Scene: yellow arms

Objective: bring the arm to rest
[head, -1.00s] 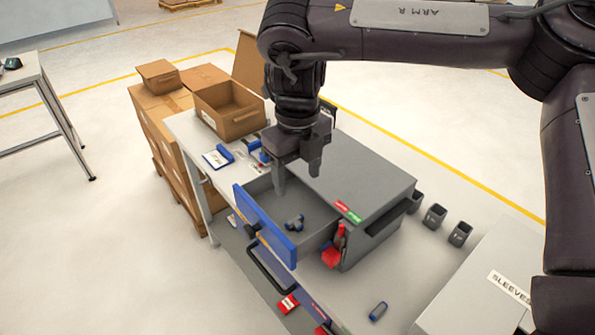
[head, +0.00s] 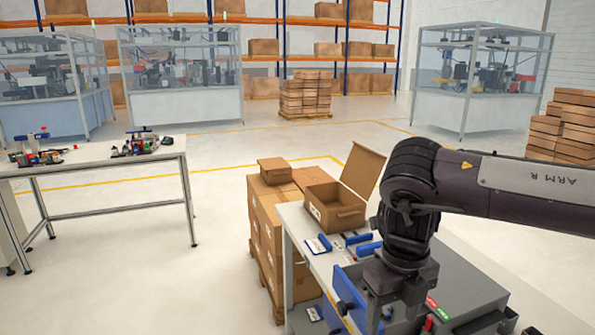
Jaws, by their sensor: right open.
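My right arm, dark with "ARM R" on its upper link, comes in from the right. Its right gripper (head: 392,314) points down over the workbench, in front of the grey cabinet (head: 464,285). The jaws are open, with one finger on each side, and I see nothing between them. The blue-fronted drawer (head: 349,297) stands pulled out beside and below the gripper. The inside of the drawer is mostly hidden by the gripper and the frame's lower edge. My left gripper is not in view.
An open cardboard box (head: 336,212) and blue-handled items (head: 368,248) are on the bench behind the gripper. Stacked cartons (head: 268,235) stand left of it. A second table (head: 100,158) with parts stands far left. The floor between is clear.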

